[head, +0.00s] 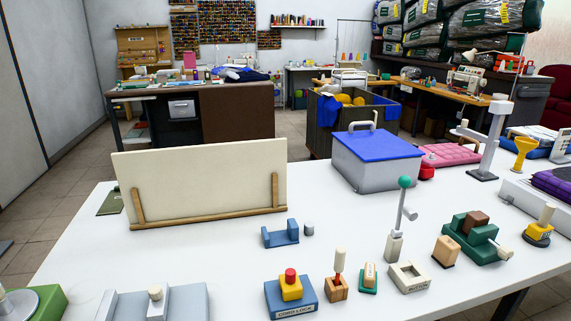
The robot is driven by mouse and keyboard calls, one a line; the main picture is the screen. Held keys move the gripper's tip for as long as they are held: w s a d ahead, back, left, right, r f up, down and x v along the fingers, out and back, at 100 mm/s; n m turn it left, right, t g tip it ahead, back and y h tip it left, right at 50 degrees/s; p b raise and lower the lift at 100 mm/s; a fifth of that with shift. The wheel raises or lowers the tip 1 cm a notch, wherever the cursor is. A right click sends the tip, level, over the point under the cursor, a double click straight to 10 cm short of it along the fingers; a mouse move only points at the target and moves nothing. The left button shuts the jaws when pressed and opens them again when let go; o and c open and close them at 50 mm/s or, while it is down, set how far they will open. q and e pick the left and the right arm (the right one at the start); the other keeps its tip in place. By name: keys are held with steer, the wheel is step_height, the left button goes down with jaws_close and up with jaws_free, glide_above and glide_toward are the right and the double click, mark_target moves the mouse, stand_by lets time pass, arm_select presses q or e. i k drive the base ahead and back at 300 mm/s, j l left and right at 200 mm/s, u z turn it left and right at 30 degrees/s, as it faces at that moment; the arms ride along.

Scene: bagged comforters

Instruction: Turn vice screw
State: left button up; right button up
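A green vice (465,243) stands on the white table at the right, with a brown block (475,222) at its top, seemingly between its jaws. A pale grey screw handle (501,252) sticks out from the vice's front right side. Neither of my grippers is in view, and nothing touches the vice.
A wooden block (445,252) stands close left of the vice, and a yellow-and-black knob device (539,232) stands to its right. A lever with a green ball (404,183) rises at the left. A blue-lidded box (376,160) stands behind. The white table (350,220) has clear room in the middle.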

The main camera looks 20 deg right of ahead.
mark_target(504, 252)
steer(key=k+l+u, duration=0.1)
steer(key=l+u, duration=0.25)
steer(key=k+l+u, duration=0.15)
steer(key=l+u, duration=0.2)
steer(key=l, duration=0.15)
steer(key=k+l+u, duration=0.25)
steer(key=l, duration=0.15)
steer(key=k+l+u, duration=0.2)
steer(key=l, duration=0.2)
steer(key=k+l+u, duration=0.15)
steer(key=k+l, duration=0.45)
steer(key=l, duration=0.2)
steer(key=k+l+u, duration=0.15)
steer(key=k+l, duration=0.45)
steer(key=l, duration=0.1)
